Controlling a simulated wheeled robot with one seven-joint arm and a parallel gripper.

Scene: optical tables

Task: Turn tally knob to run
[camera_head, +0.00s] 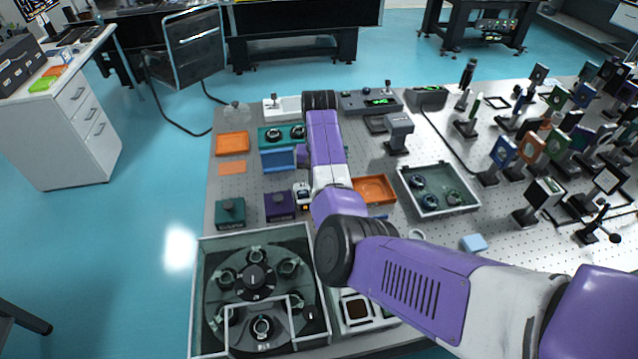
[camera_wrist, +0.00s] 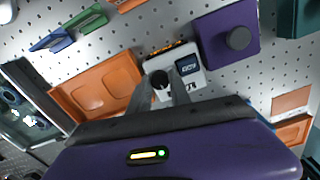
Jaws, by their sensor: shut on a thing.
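The tally unit is a small white box (camera_wrist: 186,67) with a dark knob (camera_wrist: 160,79), a small blue display and an orange strip along one edge. It also shows in the head view (camera_head: 302,195), just left of my arm. In the wrist view my gripper (camera_wrist: 161,87) has its two fingers on either side of the dark knob, shut on it. The knob's pointer and the markings are too small to read. In the head view my gripper is hidden behind my arm.
A purple box (camera_wrist: 227,38) with a round knob stands close beside the tally unit. An orange tray (camera_wrist: 95,86) lies on its other side. A dark green box (camera_head: 230,212) and a large carousel bin (camera_head: 202,300) are nearby on the perforated table.

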